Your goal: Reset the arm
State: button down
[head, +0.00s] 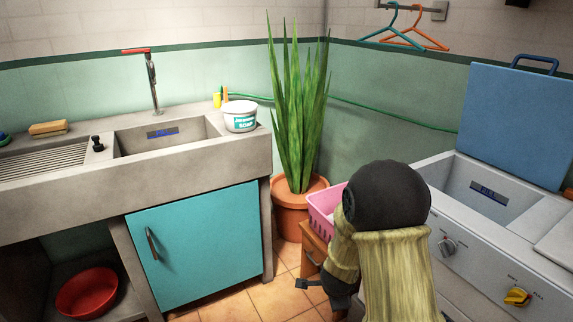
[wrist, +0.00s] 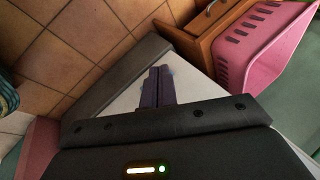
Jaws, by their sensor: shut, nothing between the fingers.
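My arm shows in the head view at the lower right, bent, with its dark round joint up and its wrist low. My gripper (head: 300,284) is a small dark shape at the left of the wrist, above the tiled floor and in front of the wooden stand. In the wrist view my gripper (wrist: 160,70) has its two dark fingers side by side, closed together and empty.
A pink basket (head: 322,207) sits on a wooden stand (head: 311,247) close to my arm; both show in the wrist view's upper right. A potted plant (head: 296,125) stands behind. A sink cabinet (head: 195,243) is left, a washing machine (head: 465,240) right. Tiled floor lies between.

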jog(key=s+d+r+n+g+y, duration=0.1)
jog(key=s+r+n, duration=0.5)
jog(key=s+n, duration=0.25)
jog(key=s+d+r+n+g, duration=0.1)
jog(key=s+r+n+g, duration=0.1)
jog(key=s+r+n, duration=0.55)
jog(key=w+p+v, duration=0.3)
jog(key=p+v, duration=1.5)
jog(key=p, duration=0.1)
jog(key=w+d+r+p+v, duration=0.1)
jog(key=w+p+v, duration=0.2)
jog(key=p+v, duration=1.5)
jog(key=shift+r+p, duration=0.2)
jog(key=shift+p, duration=0.7)
jog(key=shift+w+d, duration=0.1)
jog(key=shift+d, duration=0.1)
